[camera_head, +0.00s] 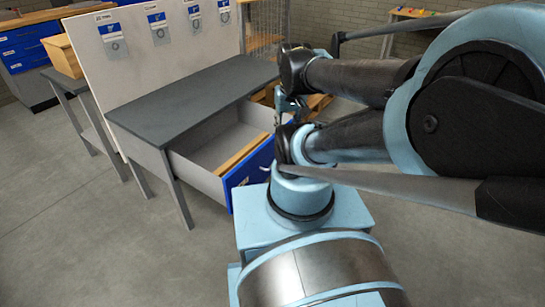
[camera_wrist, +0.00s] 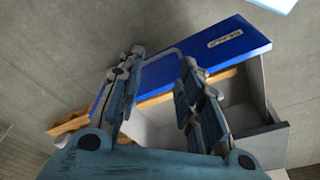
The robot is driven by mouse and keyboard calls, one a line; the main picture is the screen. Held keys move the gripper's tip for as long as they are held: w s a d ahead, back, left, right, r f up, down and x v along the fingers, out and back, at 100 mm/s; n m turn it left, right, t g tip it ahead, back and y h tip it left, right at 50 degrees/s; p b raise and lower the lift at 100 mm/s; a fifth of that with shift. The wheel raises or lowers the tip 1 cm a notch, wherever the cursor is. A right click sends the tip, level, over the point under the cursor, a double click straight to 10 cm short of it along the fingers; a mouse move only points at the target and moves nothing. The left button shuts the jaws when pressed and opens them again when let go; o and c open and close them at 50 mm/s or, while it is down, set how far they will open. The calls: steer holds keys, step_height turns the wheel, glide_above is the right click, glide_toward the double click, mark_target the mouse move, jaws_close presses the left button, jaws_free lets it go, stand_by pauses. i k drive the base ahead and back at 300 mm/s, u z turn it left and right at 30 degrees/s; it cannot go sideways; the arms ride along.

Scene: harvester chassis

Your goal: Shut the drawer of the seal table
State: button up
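The seal table (camera_head: 190,100) has a dark grey top, and its drawer (camera_head: 207,150) is pulled well out. The drawer's blue front (camera_head: 240,180) is partly hidden by my arm in the head view. In the wrist view the blue front (camera_wrist: 240,45) carries a white label, and its light metal handle (camera_wrist: 163,52) shows between my fingertips. My gripper (camera_wrist: 161,58) is open, its two fingers apart, close to the front. I cannot tell whether it touches the handle. In the head view my gripper is mostly hidden behind my arm.
A white board (camera_head: 150,45) with labelled blue cards stands behind the table. Blue drawer cabinets (camera_head: 30,45) are at the far left. A wire mesh panel (camera_head: 265,25) stands behind the table's right end. The floor (camera_head: 70,230) at front left is clear.

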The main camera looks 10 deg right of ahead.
mark_target(235, 148)
steer(key=z, duration=0.95)
steer(key=k, duration=0.55)
steer(key=u, duration=0.65)
